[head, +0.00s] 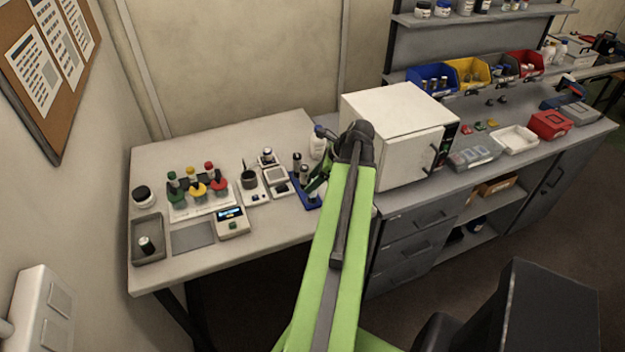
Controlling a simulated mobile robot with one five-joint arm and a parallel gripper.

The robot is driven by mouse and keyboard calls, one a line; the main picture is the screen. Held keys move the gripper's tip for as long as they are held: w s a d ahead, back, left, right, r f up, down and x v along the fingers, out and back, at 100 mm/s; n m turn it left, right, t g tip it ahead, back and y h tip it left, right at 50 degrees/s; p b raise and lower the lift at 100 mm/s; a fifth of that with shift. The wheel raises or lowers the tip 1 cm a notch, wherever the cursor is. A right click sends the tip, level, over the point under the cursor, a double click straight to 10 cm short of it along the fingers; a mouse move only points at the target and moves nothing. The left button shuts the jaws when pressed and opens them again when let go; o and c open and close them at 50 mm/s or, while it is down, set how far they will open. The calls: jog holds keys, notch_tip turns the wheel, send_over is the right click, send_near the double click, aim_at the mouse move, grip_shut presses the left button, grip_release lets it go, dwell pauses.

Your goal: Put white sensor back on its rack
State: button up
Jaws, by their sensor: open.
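I cannot tell for sure which item is the white sensor. A small dark cylinder with a pale top (146,245) stands in the grey tray (149,224) at the left front of the light table. A blue rack (308,197) stands at the table's right side, partly covered by my arm. Small dark cylinders with pale tops (304,173) show at this rack. My gripper (313,187) is open, small and partly hidden behind my green arm, close to the blue rack. I cannot tell whether it touches anything.
Green, yellow and red holders (197,188) stand on a white board. Near them are a display device (232,219), small white instruments (276,179) and a black-lidded jar (143,195). A white bottle (318,143) and a white oven (398,131) stand close to my arm. The table's front edge is clear.

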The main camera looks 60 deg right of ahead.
jog(key=p+v, duration=0.8)
jog(key=v, duration=0.3)
jog(key=shift+w, duration=0.1)
jog(key=w+a+f+n+g, duration=0.3)
jog(key=w+a+n+g, duration=0.2)
jog(key=w+a+n, duration=1.65)
jog(key=a+n, duration=0.2)
jog(key=a, duration=0.6)
jog(key=w+a+n+h, duration=0.1)
jog(key=w+a+n, duration=0.2)
jog(key=a, duration=0.8)
jog(key=w+a+n+g+h, duration=0.1)
jog(key=w+a+n, duration=0.2)
jog(key=a, duration=0.8)
jog(key=shift+f+n, duration=0.35)
jog(key=shift+n, duration=0.9)
